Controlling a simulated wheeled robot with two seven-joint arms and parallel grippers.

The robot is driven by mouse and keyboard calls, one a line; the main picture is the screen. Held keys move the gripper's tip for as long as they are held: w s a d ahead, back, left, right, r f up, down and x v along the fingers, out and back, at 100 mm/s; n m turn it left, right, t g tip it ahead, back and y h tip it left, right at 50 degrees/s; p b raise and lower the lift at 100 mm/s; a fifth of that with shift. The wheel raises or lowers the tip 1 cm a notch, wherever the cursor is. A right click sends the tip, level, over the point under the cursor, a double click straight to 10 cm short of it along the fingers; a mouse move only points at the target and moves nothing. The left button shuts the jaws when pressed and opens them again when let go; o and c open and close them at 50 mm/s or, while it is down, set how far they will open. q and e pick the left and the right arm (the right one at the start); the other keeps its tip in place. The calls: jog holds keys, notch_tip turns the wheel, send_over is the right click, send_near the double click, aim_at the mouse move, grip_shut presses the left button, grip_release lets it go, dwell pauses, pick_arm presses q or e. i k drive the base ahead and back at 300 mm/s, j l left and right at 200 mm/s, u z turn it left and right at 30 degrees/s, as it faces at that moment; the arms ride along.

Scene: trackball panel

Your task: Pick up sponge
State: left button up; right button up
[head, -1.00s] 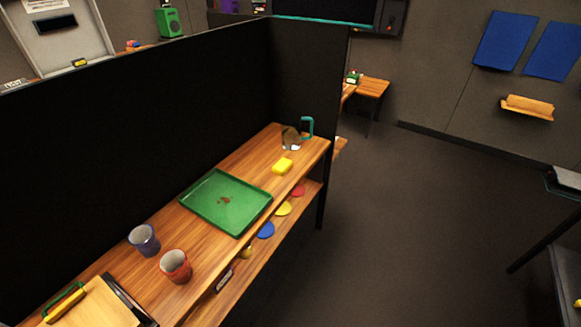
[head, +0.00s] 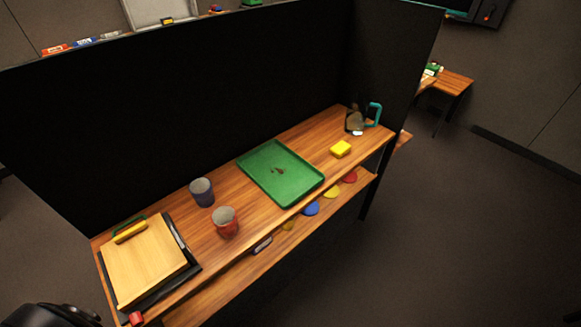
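A small yellow sponge-like block (head: 341,149) lies on the wooden counter (head: 315,133), toward its far right end. It sits between the green tray (head: 250,161) and a clear pitcher with a teal handle (head: 374,114). Neither of my grippers shows in the head view. A dark part, likely mine, shows at the lower left corner. Nothing touches the yellow block.
A wooden board (head: 145,262) lies at the near left. A black partition (head: 200,100) rises behind the counter. Open floor (head: 470,230) lies to the right.

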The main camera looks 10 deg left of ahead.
aim_at(339, 150)
jog(key=i+l, duration=0.15)
jog(key=l, duration=0.25)
jog(key=i+l+u, duration=0.15)
jog(key=l, duration=0.2)
jog(key=i+l, duration=0.1)
jog(key=l, duration=0.3)
